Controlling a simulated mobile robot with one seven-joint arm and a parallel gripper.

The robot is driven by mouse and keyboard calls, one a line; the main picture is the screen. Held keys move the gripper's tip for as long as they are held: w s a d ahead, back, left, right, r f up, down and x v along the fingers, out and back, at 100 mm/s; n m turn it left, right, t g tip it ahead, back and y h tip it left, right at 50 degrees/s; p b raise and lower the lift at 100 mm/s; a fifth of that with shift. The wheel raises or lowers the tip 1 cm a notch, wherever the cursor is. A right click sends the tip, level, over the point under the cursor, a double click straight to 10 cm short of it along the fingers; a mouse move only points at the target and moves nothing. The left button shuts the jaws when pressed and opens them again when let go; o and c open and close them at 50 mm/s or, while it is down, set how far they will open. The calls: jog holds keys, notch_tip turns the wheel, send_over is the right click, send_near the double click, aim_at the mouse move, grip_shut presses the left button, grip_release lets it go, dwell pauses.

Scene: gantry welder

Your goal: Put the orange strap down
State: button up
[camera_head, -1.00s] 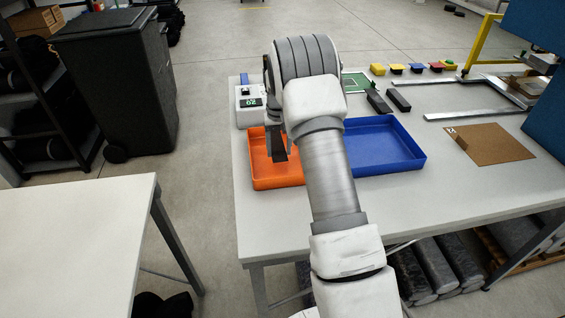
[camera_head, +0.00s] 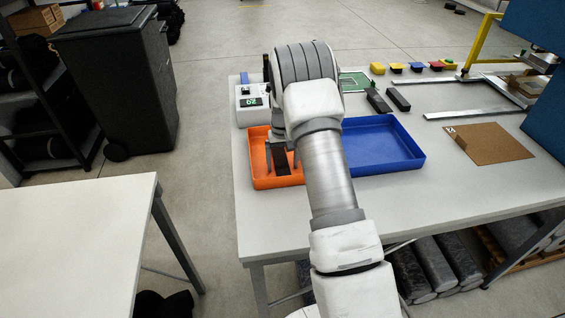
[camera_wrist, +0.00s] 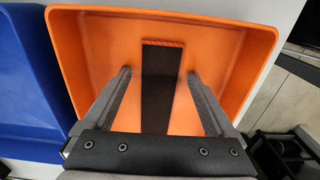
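The strap (camera_wrist: 158,95) is a dark band with an orange edge at its far end, lying in the orange tray (camera_wrist: 230,45) in the wrist view. In the head view the strap (camera_head: 282,163) shows as a dark strip inside the orange tray (camera_head: 259,160). My gripper (camera_wrist: 158,75) is open, with one finger on each side of the strap and a clear gap to both. In the head view my gripper (camera_head: 282,158) is low over the tray. The strap's near end is hidden behind the gripper body in the wrist view.
A blue tray (camera_head: 415,155) stands right of the orange one. A white device with a display (camera_head: 250,102) stands behind. Dark blocks (camera_head: 398,99), a brown board (camera_head: 490,143) and metal rails share the table. The table front (camera_head: 350,215) is clear.

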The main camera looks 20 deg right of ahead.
jog(key=s+a+r+t, duration=0.1)
jog(key=s+a+r, duration=0.15)
jog(key=r, duration=0.85)
jog(key=s+a+r, duration=0.1)
jog(key=s+r, duration=0.3)
jog(key=r, duration=0.8)
jog(key=s+a+r+n+t, duration=0.1)
jog(key=s+a+r+t, duration=0.15)
jog(key=s+r, duration=0.4)
jog(key=s+a+r+n+t, duration=0.1)
jog(key=s+a+r, duration=0.25)
jog(key=s, duration=0.65)
jog(key=s+a+f, duration=0.1)
jog(key=s, duration=0.4)
jog(key=s+a+f+t, duration=0.1)
jog(key=s+f, duration=0.1)
jog(key=s, duration=0.4)
jog(key=shift+s+a+b, duration=0.15)
jog(key=shift+a+b, duration=0.1)
jog(key=shift+b, duration=0.05)
jog(key=shift+d, duration=0.15)
